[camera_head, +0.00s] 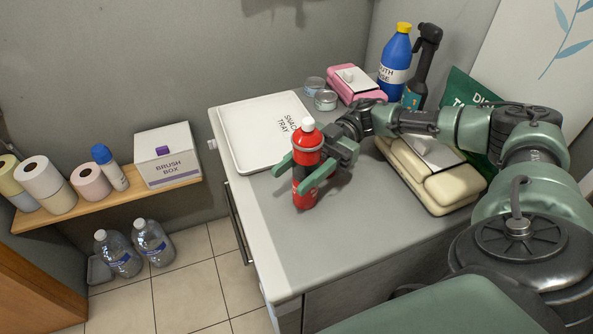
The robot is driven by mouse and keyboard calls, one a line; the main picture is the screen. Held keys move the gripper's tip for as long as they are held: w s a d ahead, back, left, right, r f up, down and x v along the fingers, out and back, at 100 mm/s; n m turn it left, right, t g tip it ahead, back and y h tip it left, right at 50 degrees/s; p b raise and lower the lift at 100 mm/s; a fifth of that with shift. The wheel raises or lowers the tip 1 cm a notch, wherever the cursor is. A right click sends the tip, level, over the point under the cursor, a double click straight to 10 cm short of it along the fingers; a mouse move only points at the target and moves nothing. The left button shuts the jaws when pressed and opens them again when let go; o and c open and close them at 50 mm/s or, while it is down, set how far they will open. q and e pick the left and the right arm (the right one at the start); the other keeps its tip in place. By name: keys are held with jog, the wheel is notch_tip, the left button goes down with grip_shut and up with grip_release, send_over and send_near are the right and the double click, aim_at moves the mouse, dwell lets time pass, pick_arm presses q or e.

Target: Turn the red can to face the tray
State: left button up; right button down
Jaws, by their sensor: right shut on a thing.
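A red bottle-shaped container (307,144) with a white cap stands upright on the grey counter. A white tray (243,124) labelled "SNACK TRAY" lies flat on the counter, behind and to the left of the red container and apart from it. My right gripper (294,178) has its green fingers on either side of the red container and is shut on it. The container's base looks to be at the counter top; I cannot tell if it is lifted. My left gripper is not in view.
The counter (345,240) is clear in front. A cream case (432,185) lies under my right arm. A wooden shelf (120,196) is at the left.

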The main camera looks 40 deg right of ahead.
jog(key=shift+f, duration=0.1)
jog(key=c, duration=0.6)
grip_release()
jog(key=shift+c, duration=0.2)
notch_tip(320, 180, up, 20)
